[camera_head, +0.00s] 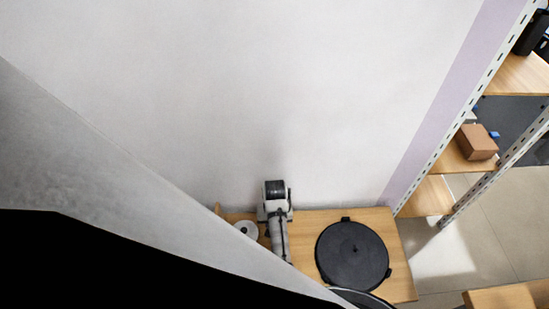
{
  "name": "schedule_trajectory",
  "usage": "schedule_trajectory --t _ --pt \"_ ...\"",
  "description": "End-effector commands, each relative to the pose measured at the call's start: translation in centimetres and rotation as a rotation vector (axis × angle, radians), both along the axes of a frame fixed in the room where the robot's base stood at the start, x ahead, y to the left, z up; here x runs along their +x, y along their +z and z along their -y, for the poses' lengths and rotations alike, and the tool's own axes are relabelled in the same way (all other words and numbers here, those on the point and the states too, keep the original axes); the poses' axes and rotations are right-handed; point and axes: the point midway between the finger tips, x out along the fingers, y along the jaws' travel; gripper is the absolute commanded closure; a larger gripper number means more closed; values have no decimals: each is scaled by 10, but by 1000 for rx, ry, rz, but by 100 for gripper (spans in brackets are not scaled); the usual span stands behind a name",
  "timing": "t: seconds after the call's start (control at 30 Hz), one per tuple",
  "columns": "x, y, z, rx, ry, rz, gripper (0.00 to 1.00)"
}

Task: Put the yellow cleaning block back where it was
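I see no yellow cleaning block in the head view. My gripper cannot be made out in this view, so its hold is not shown. A large grey and black surface covers the lower left and hides part of the table there.
A wooden table (312,223) stands against the white wall. It bears a black round disc (352,256), a white-and-black upright device (275,195) and a pale ring-shaped thing (246,229). At right, a metal-post shelf holds a brown box (477,142). Floor (480,235) shows lower right.

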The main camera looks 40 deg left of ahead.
Motion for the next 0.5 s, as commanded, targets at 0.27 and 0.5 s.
schedule_trajectory --t 0.27,0.5 --pt "-1 -32 0 -1 2 -2 86" --pt "0 -43 0 1 1 1 86"
